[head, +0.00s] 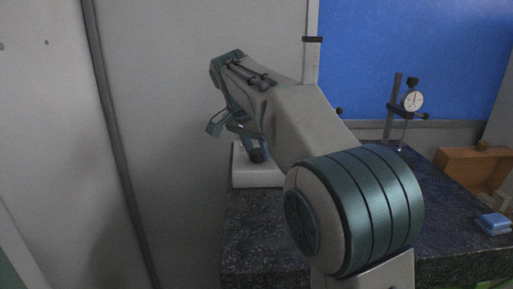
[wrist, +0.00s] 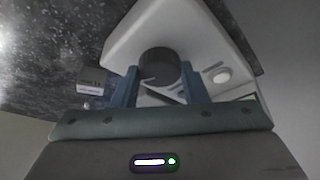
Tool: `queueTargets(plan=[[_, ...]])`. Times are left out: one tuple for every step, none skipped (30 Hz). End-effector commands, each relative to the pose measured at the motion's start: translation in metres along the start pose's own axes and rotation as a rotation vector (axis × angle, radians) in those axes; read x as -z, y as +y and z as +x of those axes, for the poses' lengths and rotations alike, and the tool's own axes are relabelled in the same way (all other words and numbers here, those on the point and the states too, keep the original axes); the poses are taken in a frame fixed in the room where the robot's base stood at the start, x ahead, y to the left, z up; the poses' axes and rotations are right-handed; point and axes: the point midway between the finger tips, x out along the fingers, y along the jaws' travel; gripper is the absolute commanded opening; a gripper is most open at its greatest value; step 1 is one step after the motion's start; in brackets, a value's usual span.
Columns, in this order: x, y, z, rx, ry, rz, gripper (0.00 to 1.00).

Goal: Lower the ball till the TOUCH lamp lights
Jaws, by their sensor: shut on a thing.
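A white device (wrist: 130,38) stands on the dark speckled bench; in the head view (head: 260,178) it is partly behind my arm. A black round knob (wrist: 160,62) is on its top. My gripper (wrist: 160,82) has its two blue fingers on either side of the knob and is shut on it. In the head view my gripper (head: 250,146) points down at the device. A pale round spot (wrist: 221,75) right of the knob may be the lamp; whether it is lit I cannot tell. I cannot make out the ball.
A dark block with a white label (wrist: 89,89) lies beside the device. A dial gauge on a stand (head: 412,101), a wooden box (head: 470,165) and a blue item (head: 493,223) are on the right. The bench front (head: 255,235) is clear.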

Motion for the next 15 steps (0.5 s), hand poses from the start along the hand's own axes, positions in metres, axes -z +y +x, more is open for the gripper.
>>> queueTargets(plan=[[0.0001,0.001,-0.0005,0.014,0.0,-0.029,0.17],[0.0001,0.001,-0.0008,0.023,0.0,-0.049,0.17],[0.0001,0.0013,-0.0007,0.034,0.0,-0.078,0.17],[0.0003,0.0016,-0.0004,0.044,0.0,-0.102,0.17],[0.0007,0.0019,-0.0003,0.053,0.001,-0.126,0.17],[0.0007,0.0022,-0.0007,0.068,0.001,-0.159,0.17],[0.0006,0.0021,-0.001,0.08,0.001,-0.186,0.17],[0.0004,0.0023,-0.0009,0.09,0.0,-0.213,0.17],[0.0009,0.0026,-0.0007,0.104,0.001,-0.247,0.17],[0.0013,0.0028,-0.0008,0.115,0.001,-0.273,0.17],[0.001,0.0029,-0.0009,0.126,0.001,-0.3,0.17],[0.0011,0.003,-0.001,0.141,0.001,-0.335,0.17],[0.0014,0.0033,-0.0012,0.152,0.001,-0.361,0.17],[0.0014,0.0034,-0.0013,0.162,0.001,-0.387,0.17],[0.0014,0.0034,-0.001,0.177,0.001,-0.423,0.17]])
